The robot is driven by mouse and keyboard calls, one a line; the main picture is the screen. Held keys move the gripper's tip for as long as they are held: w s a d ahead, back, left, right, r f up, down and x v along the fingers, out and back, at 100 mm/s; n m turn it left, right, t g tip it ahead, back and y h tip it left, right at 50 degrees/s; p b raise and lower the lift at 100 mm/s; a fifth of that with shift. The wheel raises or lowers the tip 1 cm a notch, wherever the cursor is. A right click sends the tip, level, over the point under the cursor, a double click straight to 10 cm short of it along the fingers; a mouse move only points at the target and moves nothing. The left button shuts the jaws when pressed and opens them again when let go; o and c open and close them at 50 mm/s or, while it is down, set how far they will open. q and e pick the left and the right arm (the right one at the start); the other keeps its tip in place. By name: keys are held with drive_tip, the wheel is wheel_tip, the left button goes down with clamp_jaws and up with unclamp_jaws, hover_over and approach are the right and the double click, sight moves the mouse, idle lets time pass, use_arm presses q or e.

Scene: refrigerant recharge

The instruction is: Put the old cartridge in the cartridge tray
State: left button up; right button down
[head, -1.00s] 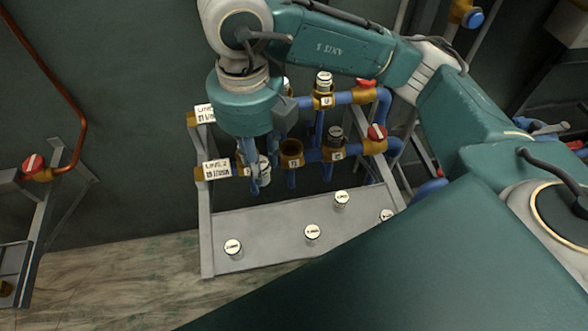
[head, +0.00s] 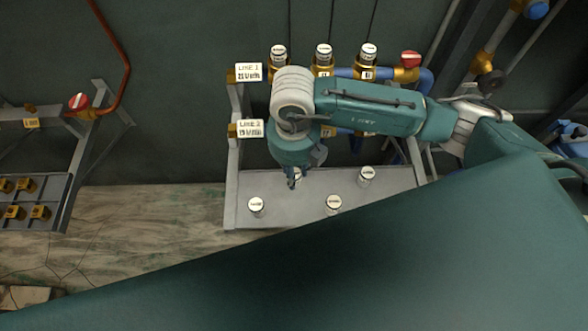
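My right gripper (head: 292,184) points down over the grey tray (head: 238,213) at the foot of the pipe rack. A white-topped cartridge (head: 298,178) is at its fingertips and looks held; the fingers partly hide it. I cannot tell whether its base touches the tray. Other white-topped cartridges stand upright on the tray at the left (head: 256,206), the front middle (head: 333,204) and the back right (head: 367,176). My arm hides the tray's front right part. My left gripper is not in view.
Cartridges (head: 279,54) stand in the LINE 1 row above. My arm hides most of the LINE 2 row behind its label (head: 250,128). A red-knobbed valve (head: 410,60) is at the right. Another stand (head: 60,200) with brass fittings is at the left. Tray space shows between the cartridges.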

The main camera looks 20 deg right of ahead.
drive_tip(key=shift+f, duration=0.3)
drive_tip(key=shift+f, duration=0.15)
drive_tip(key=c, duration=1.4)
unclamp_jaws()
drive_tip(key=shift+o, duration=0.2)
